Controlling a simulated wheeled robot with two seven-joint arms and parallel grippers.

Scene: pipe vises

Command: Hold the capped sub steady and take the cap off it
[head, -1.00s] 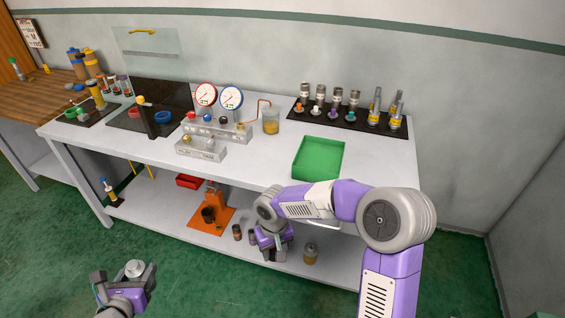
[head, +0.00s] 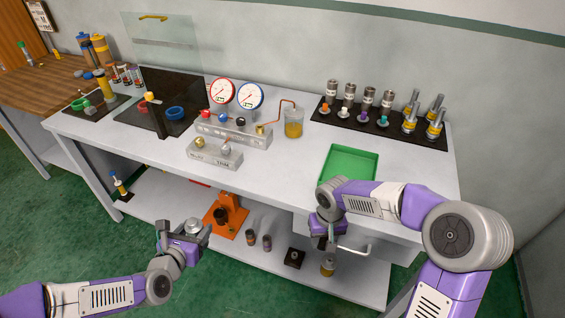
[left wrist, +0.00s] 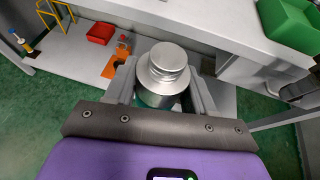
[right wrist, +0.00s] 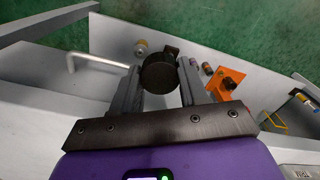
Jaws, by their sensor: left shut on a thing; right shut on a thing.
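The capped sub (left wrist: 160,92) is a silver cylinder with a narrower round silver cap (left wrist: 168,56) on top. It stands upright between the fingers of my left gripper (left wrist: 162,88), which is shut on its body. In the head view my left gripper (head: 184,238) holds the sub (head: 193,227) over the floor in front of the table. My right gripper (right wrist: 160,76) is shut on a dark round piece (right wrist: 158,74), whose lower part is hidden. In the head view my right gripper (head: 325,240) is at the table front, well right of the sub and apart from it.
The table (head: 270,165) carries a green tray (head: 348,164), gauges and a rack of fittings. A drawer handle (head: 356,250) juts out beside my right gripper. The lower shelf holds an orange vise (head: 229,214), small bottles, a black square block (head: 294,257) and a jar (head: 327,268).

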